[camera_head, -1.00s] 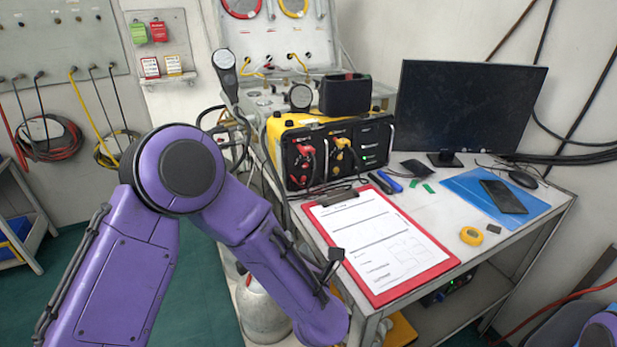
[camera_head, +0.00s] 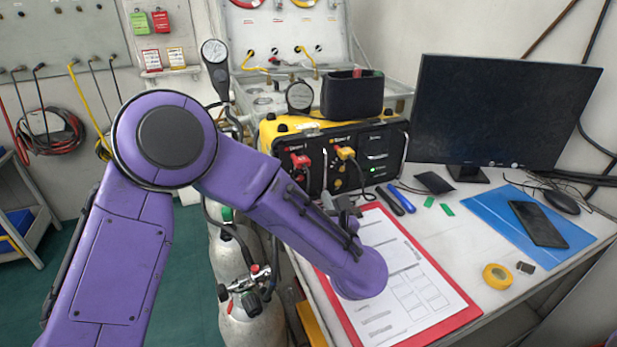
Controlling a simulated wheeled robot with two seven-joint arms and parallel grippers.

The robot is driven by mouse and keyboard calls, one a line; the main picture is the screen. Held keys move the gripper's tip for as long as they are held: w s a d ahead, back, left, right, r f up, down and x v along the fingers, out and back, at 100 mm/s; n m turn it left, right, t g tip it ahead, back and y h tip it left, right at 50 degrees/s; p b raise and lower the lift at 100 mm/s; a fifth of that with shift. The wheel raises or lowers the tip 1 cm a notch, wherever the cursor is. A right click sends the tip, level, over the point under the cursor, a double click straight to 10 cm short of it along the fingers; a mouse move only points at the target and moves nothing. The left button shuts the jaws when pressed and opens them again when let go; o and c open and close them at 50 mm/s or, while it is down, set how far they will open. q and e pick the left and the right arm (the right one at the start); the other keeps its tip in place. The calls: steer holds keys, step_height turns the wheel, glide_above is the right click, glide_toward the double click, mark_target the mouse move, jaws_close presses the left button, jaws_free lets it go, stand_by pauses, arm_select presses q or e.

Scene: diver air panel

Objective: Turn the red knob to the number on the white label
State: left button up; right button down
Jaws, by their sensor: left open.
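The red knob (camera_head: 300,161) is on the front of the yellow-and-black air panel (camera_head: 368,133), at its left. A yellow knob (camera_head: 345,153) sits to its right. I cannot make out a number or a white label by the red knob at this size. My left arm crosses the view from the left, in front of the desk's near edge. My left gripper (camera_head: 343,204) shows only in part beyond the forearm, below the panel and apart from both knobs. It is open, and I see nothing held. My right gripper is out of view.
A red clipboard (camera_head: 462,317) with paper lies on the desk in front of the panel. Blue and black pens (camera_head: 401,198), a blue mat (camera_head: 489,215), a yellow tape roll (camera_head: 497,276) and a monitor (camera_head: 505,110) are to the right. Gas cylinders (camera_head: 245,325) stand left of the desk.

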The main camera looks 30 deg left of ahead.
mark_target(300, 178)
arm_select(q)
steer(key=p+x, duration=0.1)
steer(key=x, duration=0.7)
steer(key=shift+s+a, duration=0.15)
steer(key=shift+s, duration=0.05)
jaws_close()
